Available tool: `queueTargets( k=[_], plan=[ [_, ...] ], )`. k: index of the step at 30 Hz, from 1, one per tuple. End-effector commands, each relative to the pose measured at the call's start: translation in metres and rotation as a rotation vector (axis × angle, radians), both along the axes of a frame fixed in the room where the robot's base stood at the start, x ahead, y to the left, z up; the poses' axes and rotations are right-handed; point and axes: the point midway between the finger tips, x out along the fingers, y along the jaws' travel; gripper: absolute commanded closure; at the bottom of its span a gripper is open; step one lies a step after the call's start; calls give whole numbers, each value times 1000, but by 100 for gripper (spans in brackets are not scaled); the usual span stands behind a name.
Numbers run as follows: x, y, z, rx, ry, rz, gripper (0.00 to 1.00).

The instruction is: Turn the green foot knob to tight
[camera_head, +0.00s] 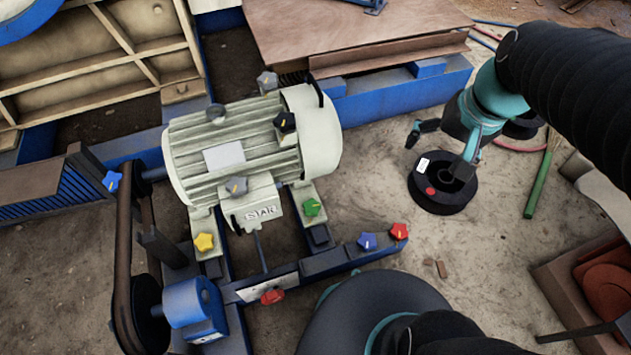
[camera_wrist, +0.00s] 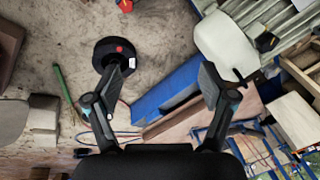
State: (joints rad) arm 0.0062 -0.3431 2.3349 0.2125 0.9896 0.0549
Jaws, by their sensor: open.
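The green foot knob (camera_head: 312,207) is a star-shaped knob with a yellow mark on its top. It sits on the pale foot of the grey electric motor (camera_head: 225,158), at the motor's lower right. I cannot make out the green knob in the wrist view. My gripper (camera_head: 443,146) is to the right of the motor, up and right of the green knob, well apart from it. Its two fingers are spread wide with nothing between them. In the wrist view my gripper (camera_wrist: 162,75) is also open and empty, with the blue beam (camera_wrist: 172,88) beyond its fingers.
Yellow (camera_head: 204,242), blue (camera_head: 367,241) and two red knobs stand near the motor's base; black and grey knobs sit on the motor. A belt drive (camera_head: 130,255) runs at left. A black round object (camera_head: 442,192) is on the ground. A green rod (camera_head: 537,185) lies at right.

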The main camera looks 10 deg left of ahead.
Motion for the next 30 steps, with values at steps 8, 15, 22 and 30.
queueTargets(
  k=[8,15,22,30],
  plan=[
    [41,23,-43,122,206,-82,18],
    [73,42,-87,221,379,-162,18],
    [101,59,-135,313,543,-249,18],
    [126,79,-202,415,733,-357,18]
  ],
)
